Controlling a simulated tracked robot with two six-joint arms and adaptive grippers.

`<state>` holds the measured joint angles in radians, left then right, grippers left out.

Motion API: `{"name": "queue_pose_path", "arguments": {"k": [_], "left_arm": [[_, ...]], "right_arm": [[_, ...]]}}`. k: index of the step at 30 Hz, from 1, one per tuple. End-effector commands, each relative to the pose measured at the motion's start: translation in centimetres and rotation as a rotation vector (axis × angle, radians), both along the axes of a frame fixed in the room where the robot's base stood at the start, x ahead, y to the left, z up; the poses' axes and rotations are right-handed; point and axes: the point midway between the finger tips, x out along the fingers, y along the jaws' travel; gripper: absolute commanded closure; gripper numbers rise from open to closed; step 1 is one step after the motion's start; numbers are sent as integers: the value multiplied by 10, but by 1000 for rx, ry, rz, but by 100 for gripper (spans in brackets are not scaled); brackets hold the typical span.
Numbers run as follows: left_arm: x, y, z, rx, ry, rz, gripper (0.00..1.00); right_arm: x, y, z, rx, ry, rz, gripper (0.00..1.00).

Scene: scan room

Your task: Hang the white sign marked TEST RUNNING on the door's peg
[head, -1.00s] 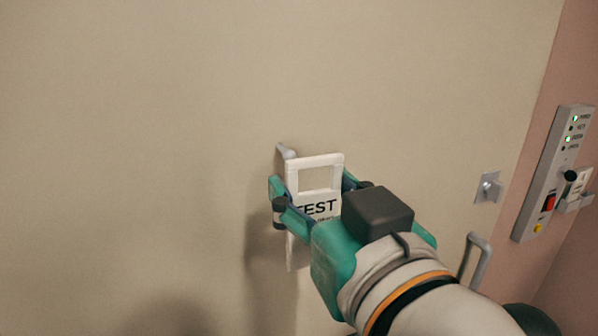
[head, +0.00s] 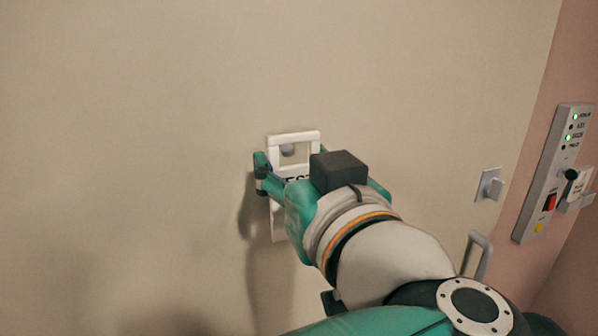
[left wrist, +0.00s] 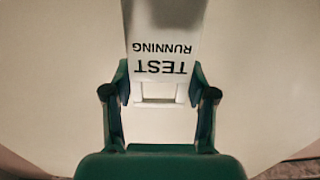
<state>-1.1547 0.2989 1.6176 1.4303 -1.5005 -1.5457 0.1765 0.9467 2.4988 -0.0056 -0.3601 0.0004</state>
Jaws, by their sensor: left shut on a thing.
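The white sign (head: 293,137) is upright in front of the door (head: 150,120), with a rectangular opening near its top. The grey peg (head: 288,150) shows inside that opening, below the sign's top bar. I cannot tell whether its end passes through the opening or is still behind it. My left gripper (head: 293,170) is shut on the sign's two side edges and hides much of its lettering. In the left wrist view the sign (left wrist: 165,30) appears upside down, reading TEST RUNNING, between the fingers (left wrist: 160,98). My right gripper is not in view.
A door handle (head: 478,252) and a small hook plate (head: 488,185) are at the right. Beyond them, a grey panel (head: 553,170) with green lights and a red switch is on the pinkish wall. The door face left of the sign is clear.

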Motion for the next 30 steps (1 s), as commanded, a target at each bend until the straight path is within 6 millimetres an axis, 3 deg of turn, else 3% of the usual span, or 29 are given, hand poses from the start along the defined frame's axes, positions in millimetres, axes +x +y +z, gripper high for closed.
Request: {"name": "queue_pose_path", "arguments": {"k": [15, 30], "left_arm": [[30, 10, -4, 1, 0, 2, 67], [42, 14, -10, 1, -1, 1, 67]], "right_arm": [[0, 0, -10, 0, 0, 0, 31], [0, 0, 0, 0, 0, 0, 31]]}}
